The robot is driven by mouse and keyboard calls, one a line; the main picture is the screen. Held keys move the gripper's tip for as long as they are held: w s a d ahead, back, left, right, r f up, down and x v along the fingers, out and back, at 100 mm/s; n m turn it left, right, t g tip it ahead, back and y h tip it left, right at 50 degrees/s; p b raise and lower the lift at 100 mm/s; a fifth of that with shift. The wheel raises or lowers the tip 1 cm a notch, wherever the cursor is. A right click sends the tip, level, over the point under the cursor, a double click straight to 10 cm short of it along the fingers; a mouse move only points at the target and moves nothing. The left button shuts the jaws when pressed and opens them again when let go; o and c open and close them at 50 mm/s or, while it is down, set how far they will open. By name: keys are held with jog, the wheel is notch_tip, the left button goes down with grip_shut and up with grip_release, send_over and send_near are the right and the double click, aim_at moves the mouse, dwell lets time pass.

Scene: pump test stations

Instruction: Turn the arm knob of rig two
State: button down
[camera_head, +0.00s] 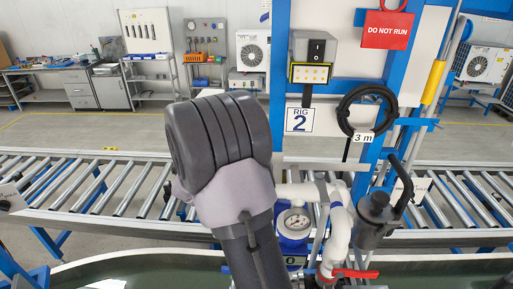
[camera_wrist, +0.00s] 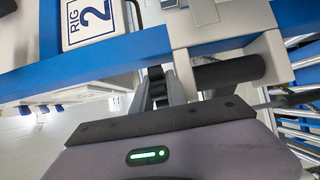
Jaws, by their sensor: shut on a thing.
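My gripper (camera_wrist: 162,88) is in the middle of the wrist view, below the rig's blue post in that picture. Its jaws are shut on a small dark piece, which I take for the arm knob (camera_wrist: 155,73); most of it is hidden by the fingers. The rig two sign (camera_head: 300,120) is on the post in the head view, and it shows turned on its side in the wrist view (camera_wrist: 92,18). In the head view my thick grey arm covers the area left of and below the sign, and hides the gripper and the knob.
A switch box (camera_head: 311,60) with a yellow panel sits above the sign. A black hose coil (camera_head: 367,108) and a red tag (camera_head: 387,29) hang to the right. White piping (camera_head: 340,225), a gauge (camera_head: 296,222) and a red valve handle (camera_head: 355,273) stand close to my arm. A roller conveyor (camera_head: 100,190) runs behind.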

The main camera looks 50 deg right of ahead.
dwell(0.4)
jog(key=c, duration=1.3)
grip_release()
jog(key=a+b, duration=0.1)
jog(key=a, duration=0.4)
jog(key=s+a+b, duration=0.1)
jog(key=a, duration=1.1)
jog(key=shift+s+a+b, duration=0.2)
jog(key=shift+s+b, duration=0.1)
jog(key=shift+b, duration=0.1)
